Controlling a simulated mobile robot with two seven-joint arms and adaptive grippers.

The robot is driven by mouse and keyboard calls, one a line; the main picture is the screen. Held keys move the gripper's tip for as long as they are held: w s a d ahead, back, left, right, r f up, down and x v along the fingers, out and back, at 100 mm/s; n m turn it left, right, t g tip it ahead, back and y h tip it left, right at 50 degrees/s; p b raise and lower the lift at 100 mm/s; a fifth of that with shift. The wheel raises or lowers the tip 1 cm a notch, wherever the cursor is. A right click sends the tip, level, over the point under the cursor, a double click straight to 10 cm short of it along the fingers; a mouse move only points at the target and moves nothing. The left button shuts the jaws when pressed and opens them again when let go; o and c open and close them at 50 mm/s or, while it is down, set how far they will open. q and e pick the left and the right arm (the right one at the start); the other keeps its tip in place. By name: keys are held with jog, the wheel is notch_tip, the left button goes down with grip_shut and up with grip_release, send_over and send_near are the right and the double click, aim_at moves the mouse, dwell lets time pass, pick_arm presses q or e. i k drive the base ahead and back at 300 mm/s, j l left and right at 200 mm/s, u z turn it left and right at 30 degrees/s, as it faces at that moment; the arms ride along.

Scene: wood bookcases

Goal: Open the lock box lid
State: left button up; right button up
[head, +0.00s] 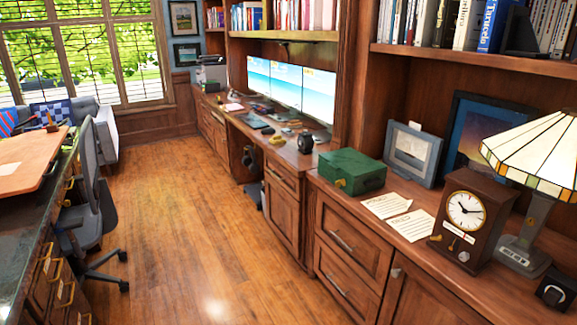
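A green lock box (352,172) stands on the wood counter of the bookcase, right of the picture's middle. Its lid (350,162) looks shut. A small brass-coloured fitting (340,183) shows on its front face. Neither of my grippers shows in the head view, so nothing of mine is seen near the box.
Papers (411,225), a clock (463,215) and a lamp (528,180) stand to the right of the box. Picture frames (411,155) lean behind. Monitors (290,84) are farther back. The wood floor (200,210) is clear; a chair (92,195) and desk (30,205) stand left.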

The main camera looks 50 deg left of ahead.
aim_at(355, 163)
jog(key=u, duration=1.2)
jog(key=i, duration=0.4)
jog(key=z, duration=0.05)
